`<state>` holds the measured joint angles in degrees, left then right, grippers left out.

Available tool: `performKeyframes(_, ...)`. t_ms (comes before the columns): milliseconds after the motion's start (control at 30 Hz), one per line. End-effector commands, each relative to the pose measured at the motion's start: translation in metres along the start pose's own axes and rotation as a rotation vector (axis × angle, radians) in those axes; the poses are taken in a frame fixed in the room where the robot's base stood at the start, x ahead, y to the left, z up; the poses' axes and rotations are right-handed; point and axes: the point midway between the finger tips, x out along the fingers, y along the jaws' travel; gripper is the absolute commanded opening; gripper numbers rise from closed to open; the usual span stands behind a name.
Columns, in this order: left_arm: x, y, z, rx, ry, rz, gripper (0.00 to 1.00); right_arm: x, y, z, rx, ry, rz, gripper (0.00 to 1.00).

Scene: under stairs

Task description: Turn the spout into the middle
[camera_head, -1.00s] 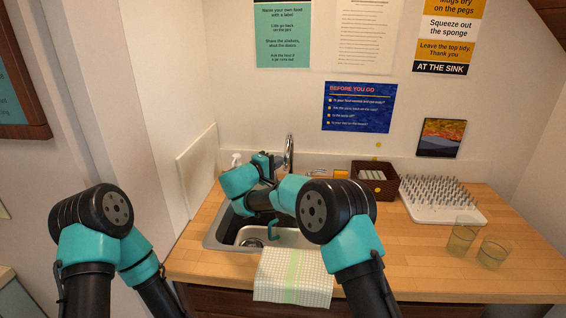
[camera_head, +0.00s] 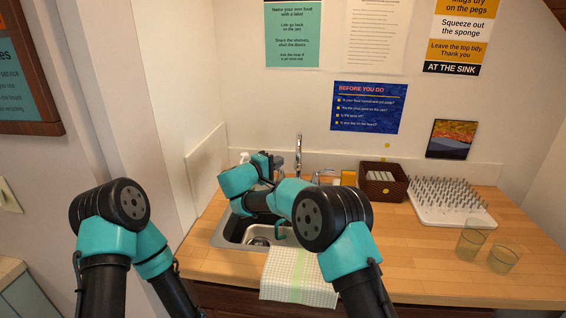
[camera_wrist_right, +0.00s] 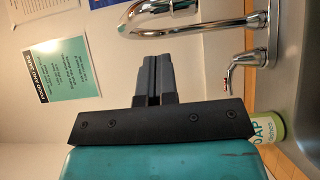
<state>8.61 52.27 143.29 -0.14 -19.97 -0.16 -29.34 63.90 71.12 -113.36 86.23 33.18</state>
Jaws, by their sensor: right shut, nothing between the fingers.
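The chrome spout (camera_head: 299,152) rises at the back of the sink (camera_head: 228,234). In the right wrist view the curved spout (camera_wrist_right: 190,25) arches across the top, with a small lever with a red mark below its base. My right gripper (camera_head: 266,158) is beside the spout, to its left in the head view. In the right wrist view its dark fingers (camera_wrist_right: 153,72) are shut together and empty, their tips close to the spout; whether they touch it I cannot tell. My left arm shows at the left, but its gripper is out of view.
A checked towel (camera_head: 298,276) hangs over the sink's front edge. To the right are a brown basket (camera_head: 383,187), a white peg rack (camera_head: 450,203) and two glasses (camera_head: 471,243). The counter's front right is clear.

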Motion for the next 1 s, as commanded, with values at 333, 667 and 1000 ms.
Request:
performKeyframes(333, 0.000, 0.000, 0.000, 0.000, 0.000, 0.000, 0.43, -0.056, 0.001, 0.005, -0.001, 0.002, 0.000, 0.00)
performKeyframes(667, 0.000, 0.000, 0.000, 0.000, 0.000, 0.000, 0.43, -0.098, 0.000, 0.010, 0.000, 0.000, 0.000, 0.00)
performKeyframes(1000, 0.000, 0.000, 0.000, 0.000, 0.000, 0.000, 0.43, -0.100, 0.000, 0.010, 0.000, -0.001, 0.000, 0.00)
